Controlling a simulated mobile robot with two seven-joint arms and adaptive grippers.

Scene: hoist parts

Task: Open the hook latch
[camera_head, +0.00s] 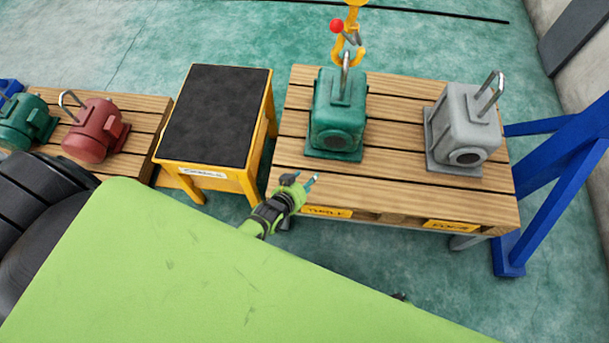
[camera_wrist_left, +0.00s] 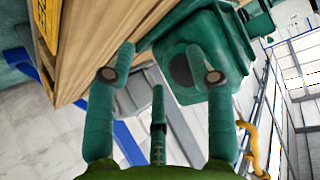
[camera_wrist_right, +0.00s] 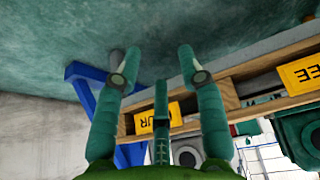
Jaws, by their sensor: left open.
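The yellow hook (camera_head: 349,54) hangs at the top of the head view, at the metal eye (camera_head: 346,75) of the green machine (camera_head: 338,112). A red ball (camera_head: 337,26) and a small grey piece, perhaps the latch, show beside the hook; the latch's state is too small to tell. My left gripper (camera_head: 302,181) is open and empty near the pallet table's front edge, below and apart from the hook. The left wrist view shows its spread fingers (camera_wrist_left: 162,72) towards the green machine (camera_wrist_left: 195,60), with part of a yellow hook (camera_wrist_left: 252,148) at right. My right gripper (camera_wrist_right: 160,72) is open and empty.
The wooden pallet table (camera_head: 400,195) also bears a grey machine (camera_head: 466,130). A blue frame (camera_head: 560,180) stands at right. A black-topped yellow stand (camera_head: 216,112) is left of the table, with red (camera_head: 95,130) and green motors (camera_head: 25,122) beyond.

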